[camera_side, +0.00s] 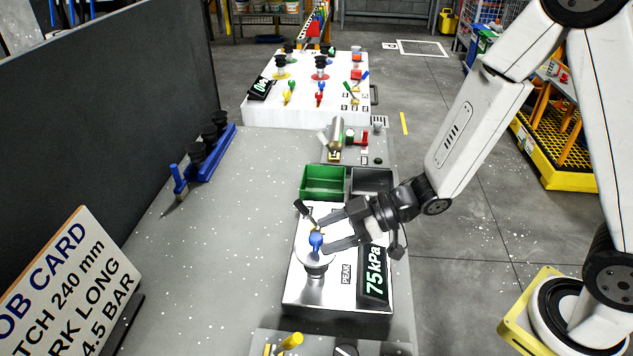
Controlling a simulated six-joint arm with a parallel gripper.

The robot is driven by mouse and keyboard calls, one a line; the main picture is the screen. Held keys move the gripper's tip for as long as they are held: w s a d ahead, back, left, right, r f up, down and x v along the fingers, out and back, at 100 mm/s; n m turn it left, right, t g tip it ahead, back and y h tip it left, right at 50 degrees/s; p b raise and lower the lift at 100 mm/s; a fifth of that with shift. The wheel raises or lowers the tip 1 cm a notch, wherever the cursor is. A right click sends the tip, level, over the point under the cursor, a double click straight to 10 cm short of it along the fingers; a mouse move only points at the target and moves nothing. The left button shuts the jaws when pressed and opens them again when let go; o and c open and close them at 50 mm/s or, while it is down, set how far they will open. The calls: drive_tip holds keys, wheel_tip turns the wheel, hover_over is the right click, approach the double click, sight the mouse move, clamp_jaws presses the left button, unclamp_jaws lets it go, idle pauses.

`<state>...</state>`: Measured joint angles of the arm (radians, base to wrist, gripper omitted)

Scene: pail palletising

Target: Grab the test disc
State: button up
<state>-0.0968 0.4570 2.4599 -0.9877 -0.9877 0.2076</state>
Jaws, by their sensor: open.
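The test disc appears to be the pale round plate (303,257) with a blue knob (316,240) standing up from it. It rests on top of a black cup (316,270) on a silver post, on the white test station (298,294). My gripper (326,231) reaches in from the right, with its two dark fingers open. The blue knob is at the fingertips, roughly between them; I cannot tell whether either finger touches it. The fingers hide part of the station behind.
A "75kPa" display (373,274) stands on the station's right, below my wrist. A black-handled lever (304,210) rises close behind the fingers. Green (323,182) and grey (372,180) bins lie behind. A job card (68,285) stands at left; the grey table (215,260) between is clear.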

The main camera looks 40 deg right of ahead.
sight(310, 243)
drive_tip(key=shift+x, duration=2.55)
drive_tip(key=shift+s, duration=0.15)
clamp_jaws()
